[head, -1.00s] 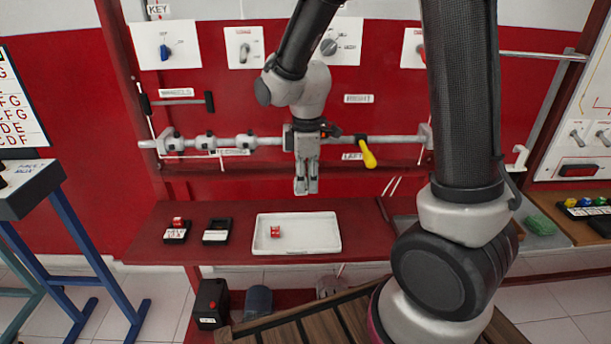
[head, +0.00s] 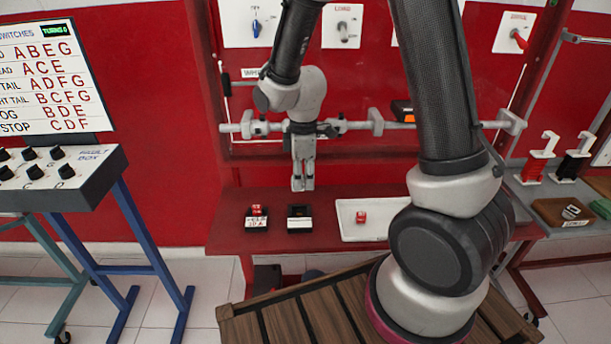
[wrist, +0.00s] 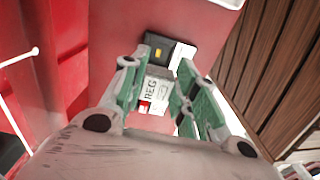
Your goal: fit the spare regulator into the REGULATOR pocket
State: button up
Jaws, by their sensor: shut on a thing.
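My gripper (head: 302,186) hangs fingers down over the red bench, just behind the middle black box in the head view. In the wrist view its green-padded fingers (wrist: 160,88) are shut on a small pale block (wrist: 155,90) lettered "REG", with a red patch near its lower end. I take this as the spare regulator; in the head view the fingers hide it. The middle black box (head: 299,219) has a dark recess and a white label too small to read. A black box with a yellow square inside (wrist: 158,52) shows beyond the fingertips in the wrist view.
Another black box (head: 257,224) with a red piece (head: 257,210) on it stands to the left. A white tray (head: 346,212) with a red block (head: 361,217) lies to the right. A horizontal grey bar (head: 350,126) runs behind the gripper.

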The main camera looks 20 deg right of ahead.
jog(key=shift+f, duration=3.45)
jog(key=shift+f, duration=1.25)
jog(key=o, duration=1.6)
jog(key=shift+r, duration=4.05)
